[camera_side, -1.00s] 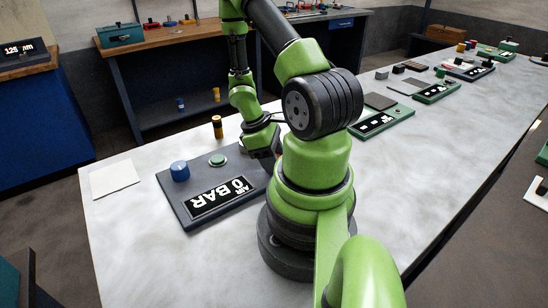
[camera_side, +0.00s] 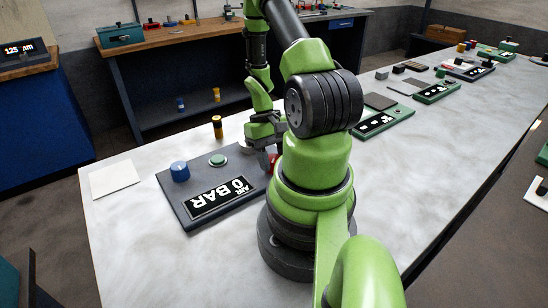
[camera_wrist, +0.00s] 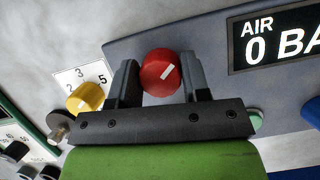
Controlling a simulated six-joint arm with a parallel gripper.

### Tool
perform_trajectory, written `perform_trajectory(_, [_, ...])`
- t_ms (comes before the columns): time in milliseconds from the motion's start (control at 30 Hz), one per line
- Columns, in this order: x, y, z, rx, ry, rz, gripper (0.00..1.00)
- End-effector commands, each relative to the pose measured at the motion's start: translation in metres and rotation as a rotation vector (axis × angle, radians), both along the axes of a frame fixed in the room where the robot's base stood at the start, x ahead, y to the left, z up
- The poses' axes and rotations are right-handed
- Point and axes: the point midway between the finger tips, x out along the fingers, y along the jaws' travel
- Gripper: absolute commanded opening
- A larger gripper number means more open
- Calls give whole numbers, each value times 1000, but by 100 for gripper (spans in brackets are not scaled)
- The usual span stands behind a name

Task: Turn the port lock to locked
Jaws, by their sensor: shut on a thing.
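A round red knob (camera_wrist: 160,72) with a white mark on its face sits at the edge of the dark AIR panel (camera_wrist: 205,50). My gripper (camera_wrist: 160,76) is shut on it, one dark finger on each side. The white mark points to the upper right in the wrist view. In the side view my gripper (camera_side: 266,146) is low over the right end of the panel, and a bit of the red knob (camera_side: 273,160) shows beside my arm. I see no readable lock label by the knob.
The panel display (camera_side: 220,197) reads AIR 0 BAR. A blue knob (camera_side: 179,171) and a green button (camera_side: 217,160) stand on the panel. A yellow knob (camera_wrist: 85,97) sits by a numbered white plate. A yellow-and-black cylinder (camera_side: 217,126) stands behind.

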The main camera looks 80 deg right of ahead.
Motion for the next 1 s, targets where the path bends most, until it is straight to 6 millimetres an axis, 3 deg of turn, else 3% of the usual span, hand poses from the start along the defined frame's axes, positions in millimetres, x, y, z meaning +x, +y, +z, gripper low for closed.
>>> perform_trajectory(500, [-1, 2, 0, 7, 4, -360, 20])
perform_trajectory(1000, [0, 2, 0, 7, 6, -435, 20])
